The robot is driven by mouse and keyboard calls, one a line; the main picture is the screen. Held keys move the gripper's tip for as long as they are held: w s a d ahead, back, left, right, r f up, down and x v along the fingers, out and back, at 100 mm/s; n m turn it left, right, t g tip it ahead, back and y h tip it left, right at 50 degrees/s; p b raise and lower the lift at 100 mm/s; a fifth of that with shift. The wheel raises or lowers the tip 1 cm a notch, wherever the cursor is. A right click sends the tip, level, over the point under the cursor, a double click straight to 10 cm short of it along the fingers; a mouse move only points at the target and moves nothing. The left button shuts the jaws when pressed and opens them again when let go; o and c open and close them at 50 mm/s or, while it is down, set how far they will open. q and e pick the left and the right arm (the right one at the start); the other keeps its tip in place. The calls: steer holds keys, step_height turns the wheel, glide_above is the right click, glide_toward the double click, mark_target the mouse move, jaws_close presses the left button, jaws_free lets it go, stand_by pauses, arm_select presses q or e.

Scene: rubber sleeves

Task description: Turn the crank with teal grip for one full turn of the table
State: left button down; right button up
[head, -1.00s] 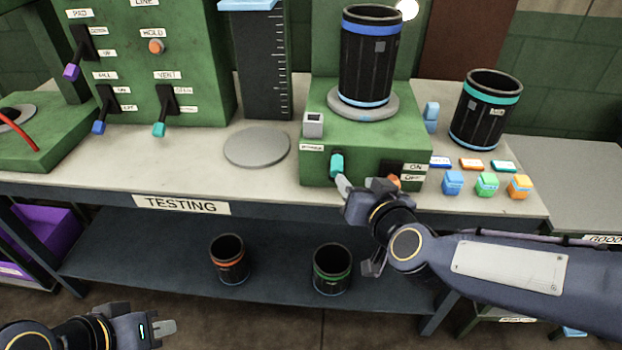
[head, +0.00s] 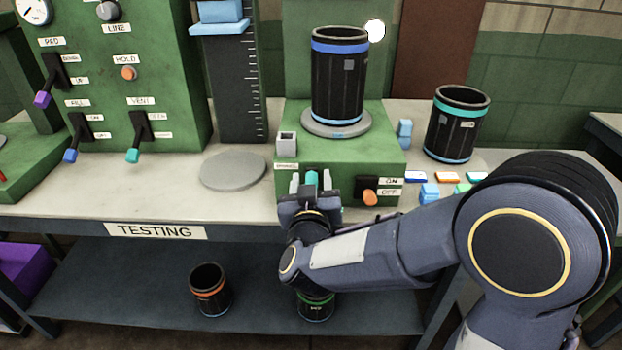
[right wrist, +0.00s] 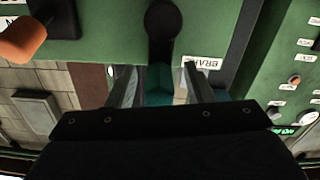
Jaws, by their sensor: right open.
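The crank's teal grip (head: 312,178) is on the front of the green box (head: 372,150), below the round grey turntable (head: 337,123). A black sleeve with a blue band (head: 338,85) stands upright on the turntable. My right gripper (head: 311,186) is open, with its fingers on either side of the teal grip. In the right wrist view the teal grip (right wrist: 158,82) lies between the two open fingers (right wrist: 160,88), below the dark crank hub (right wrist: 163,18). Whether the fingers touch it I cannot tell. My left gripper is out of view.
An orange knob (head: 370,198) sits right of the crank by the ON/OFF labels. A teal-banded sleeve (head: 452,125) and small coloured blocks stand to the right. A grey disc (head: 233,171) lies left. Sleeves with orange (head: 210,290) and green bands stand on the shelf below.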

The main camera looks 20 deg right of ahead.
steer(key=shift+w+d, duration=0.25)
steer(key=shift+w, duration=0.35)
steer(key=c, duration=1)
steer(key=shift+o, duration=0.2)
